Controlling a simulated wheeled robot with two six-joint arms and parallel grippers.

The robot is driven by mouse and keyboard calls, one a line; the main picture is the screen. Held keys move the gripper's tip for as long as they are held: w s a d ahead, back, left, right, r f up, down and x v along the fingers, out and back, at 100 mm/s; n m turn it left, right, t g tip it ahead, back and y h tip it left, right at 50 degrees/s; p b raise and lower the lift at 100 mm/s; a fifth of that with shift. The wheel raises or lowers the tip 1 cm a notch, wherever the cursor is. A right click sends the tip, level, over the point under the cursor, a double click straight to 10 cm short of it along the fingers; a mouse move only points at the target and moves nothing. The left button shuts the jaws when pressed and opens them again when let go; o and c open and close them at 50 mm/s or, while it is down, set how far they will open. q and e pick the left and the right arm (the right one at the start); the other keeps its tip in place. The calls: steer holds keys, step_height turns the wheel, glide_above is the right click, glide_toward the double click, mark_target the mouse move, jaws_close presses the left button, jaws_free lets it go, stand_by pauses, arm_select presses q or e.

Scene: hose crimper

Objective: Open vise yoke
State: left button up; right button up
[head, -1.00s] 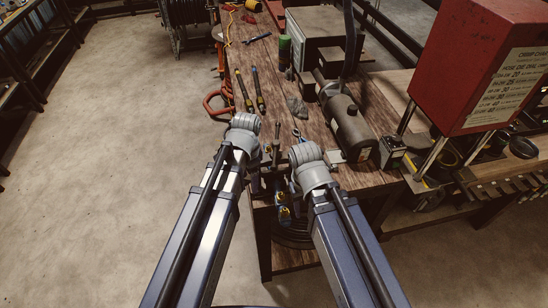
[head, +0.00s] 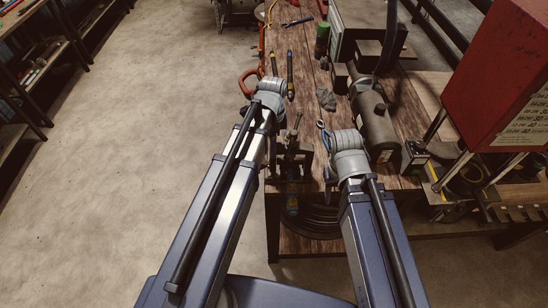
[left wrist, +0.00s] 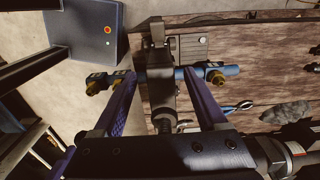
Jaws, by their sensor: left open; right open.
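A dark metal vise (head: 292,160) stands at the near end of the wooden bench, between my two forearms. In the left wrist view the vise (left wrist: 158,68) is seen close up, with a threaded screw below its body; I cannot make out the yoke's latch. My left gripper (left wrist: 157,77) is open. Its two purple fingers lie on either side of the vise body, with no clear grip on it. My right gripper (head: 328,178) is a dark shape below the right wrist, beside the vise on its right; it is open, mostly hidden by its own arm.
Blue-handled pliers (head: 323,133) and a grey rag (head: 326,98) lie on the bench (head: 310,75). A grey cylinder machine (head: 376,115) stands right of my right wrist, with a red cabinet (head: 500,85) beyond. Open floor (head: 170,130) is on the left.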

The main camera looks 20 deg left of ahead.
mark_target(291, 160)
arm_select(q)
steer(key=shift+f+b, duration=3.75)
steer(key=shift+f, duration=0.1)
steer(key=shift+c, duration=0.2)
jaws_close()
